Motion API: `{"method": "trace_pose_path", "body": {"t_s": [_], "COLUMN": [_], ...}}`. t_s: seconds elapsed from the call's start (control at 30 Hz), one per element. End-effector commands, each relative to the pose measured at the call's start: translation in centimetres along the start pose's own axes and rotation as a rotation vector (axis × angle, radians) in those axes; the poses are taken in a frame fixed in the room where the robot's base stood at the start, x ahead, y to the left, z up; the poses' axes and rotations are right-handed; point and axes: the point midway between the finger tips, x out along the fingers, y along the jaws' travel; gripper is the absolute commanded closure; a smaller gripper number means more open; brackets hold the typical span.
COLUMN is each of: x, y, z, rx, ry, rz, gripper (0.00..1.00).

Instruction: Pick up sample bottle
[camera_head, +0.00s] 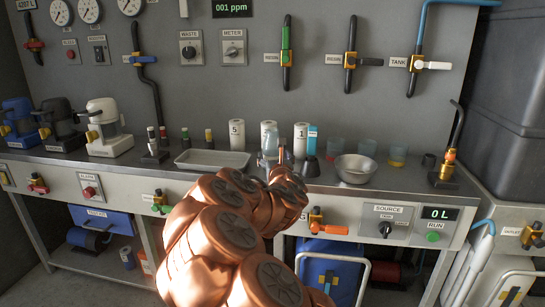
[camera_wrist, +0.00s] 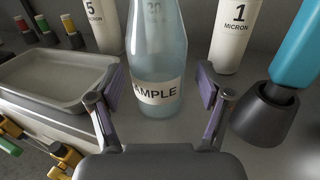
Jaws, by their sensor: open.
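The sample bottle (camera_wrist: 158,60) is a pale, translucent bottle with a white label reading "AMPLE". It stands upright on the grey bench in the wrist view, its top cut off by the frame. My gripper (camera_wrist: 160,85) is open, with one finger to the left and one to the right of the bottle's lower part. Whether a finger touches it I cannot tell. In the head view the bottle (camera_head: 269,140) shows behind my copper arm, its lower part hidden. My gripper is mostly hidden there by the arm.
A shallow grey tray (camera_wrist: 50,75) lies left of the bottle. A blue-handled tool in a dark holder (camera_wrist: 270,112) stands close on the right. White filter cartridges (camera_wrist: 235,35) stand behind. A metal bowl (camera_head: 355,168) and several small cups sit further right on the bench.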

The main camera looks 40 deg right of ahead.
Motion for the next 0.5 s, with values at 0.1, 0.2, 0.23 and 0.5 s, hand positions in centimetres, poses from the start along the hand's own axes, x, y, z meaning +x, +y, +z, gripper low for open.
{"method": "trace_pose_path", "body": {"t_s": [0.1,0.2,0.23,0.5], "x": [0.6,1.1,1.3,4.3], "y": [-0.1,0.0,0.0,0.2], "z": [-0.1,-0.2,-0.2,-0.6], "rx": [0.002,0.004,0.005,0.006], "ry": [0.000,0.000,0.000,0.001], "rz": [-0.001,-0.001,-0.001,-0.001], "gripper": [0.22,0.22,0.22,0.22]}}
